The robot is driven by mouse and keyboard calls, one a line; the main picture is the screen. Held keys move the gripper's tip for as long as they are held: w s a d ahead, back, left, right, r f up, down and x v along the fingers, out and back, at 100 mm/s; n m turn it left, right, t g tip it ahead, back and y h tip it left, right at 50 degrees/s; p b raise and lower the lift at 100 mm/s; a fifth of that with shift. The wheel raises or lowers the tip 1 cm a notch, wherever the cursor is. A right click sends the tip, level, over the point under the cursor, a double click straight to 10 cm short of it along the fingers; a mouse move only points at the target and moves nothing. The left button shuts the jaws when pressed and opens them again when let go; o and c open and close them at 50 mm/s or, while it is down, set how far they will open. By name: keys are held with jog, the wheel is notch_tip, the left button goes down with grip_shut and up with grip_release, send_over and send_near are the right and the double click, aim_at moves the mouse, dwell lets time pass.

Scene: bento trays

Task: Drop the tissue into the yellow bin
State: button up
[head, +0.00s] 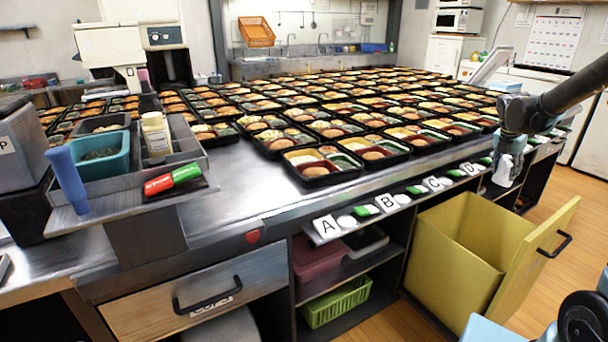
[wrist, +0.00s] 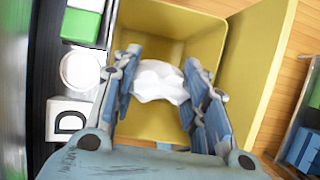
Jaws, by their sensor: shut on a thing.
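The tissue is a white crumpled piece; in the wrist view the tissue (wrist: 160,82) sits between the blue finger pads of my gripper (wrist: 165,95). The gripper is shut on it. The yellow bin (wrist: 185,22) opens below and beyond the tissue in the wrist view. In the head view the yellow bin (head: 455,262) is a pulled-out drawer bin at the lower right, with its front panel tilted outward. In that view my gripper (head: 504,172) hangs above the bin's far right part, pointing down with the tissue (head: 502,170) at its tips.
A counter (head: 262,205) holds rows of bento trays (head: 318,170). Its front ledge carries letter cards (head: 325,227), white round pieces and green blocks, close to the left of my gripper in the wrist view. A green basket (head: 335,302) sits on a lower shelf. Wooden floor lies right.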

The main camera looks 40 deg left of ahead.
jog(key=shift+f, duration=1.95)
jog(key=o, duration=1.2)
jog(key=v, duration=1.2)
